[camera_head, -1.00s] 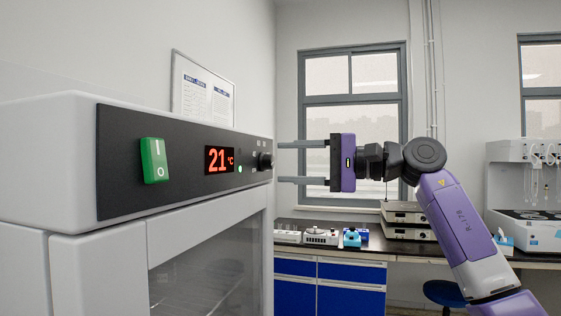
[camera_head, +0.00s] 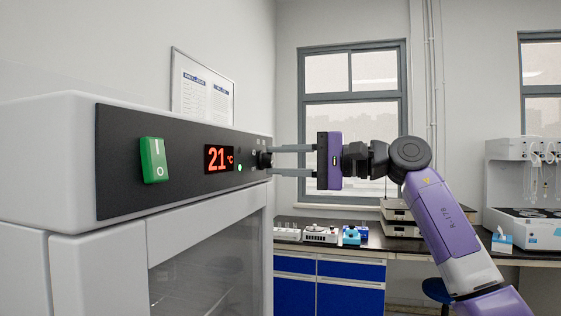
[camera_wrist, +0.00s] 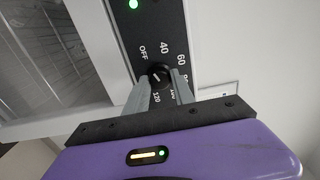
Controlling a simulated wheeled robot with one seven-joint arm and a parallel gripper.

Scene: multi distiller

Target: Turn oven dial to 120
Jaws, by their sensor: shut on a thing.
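The oven (camera_head: 160,180) fills the left of the head view, with a dark control panel. Its black dial (camera_head: 265,160) is at the panel's right end. In the wrist view the dial (camera_wrist: 158,76) is ringed by the marks OFF, 40, 60 and 120, with other marks partly hidden by a finger. Its pale pointer line slants, and I cannot tell exactly which mark it faces. My gripper (camera_head: 270,161) has its two grey fingers on either side of the dial and is shut on it; the fingers also show in the wrist view (camera_wrist: 162,88). The display (camera_head: 218,159) reads 21 °C.
A green power switch (camera_head: 154,160) is on the panel's left, and a small green light (camera_head: 240,168) is lit beside the display. A bench (camera_head: 330,248) with small instruments stands behind. The air around my arm is clear.

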